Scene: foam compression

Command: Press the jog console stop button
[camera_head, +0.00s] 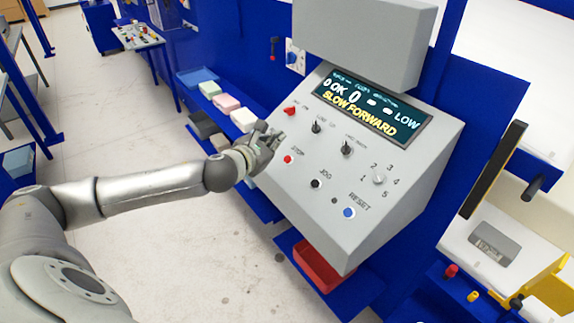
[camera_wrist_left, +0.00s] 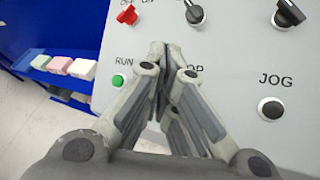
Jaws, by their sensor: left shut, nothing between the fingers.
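The grey sloping jog console (camera_head: 315,210) stands at the centre right in the head view. Its red stop button (camera_head: 287,159) sits under the STOP label, left of the black jog button (camera_head: 315,183). My left gripper (camera_head: 276,137) is shut and empty at the console's left edge, just above and left of the stop button. In the left wrist view the shut fingers (camera_wrist_left: 172,50) point at the panel between the green run button (camera_wrist_left: 119,80) and the black jog button (camera_wrist_left: 271,108). They cover part of the STOP label and hide the stop button. I cannot tell whether the fingers touch the panel.
Above are a red switch (camera_head: 290,110), black knobs (camera_head: 347,148) and a display (camera_head: 375,108) reading SLOW FORWARD. A blue reset button (camera_head: 348,212) sits lower right. A red bin (camera_head: 318,268) is below the console. Foam blocks (camera_head: 226,102) lie on a shelf left of it.

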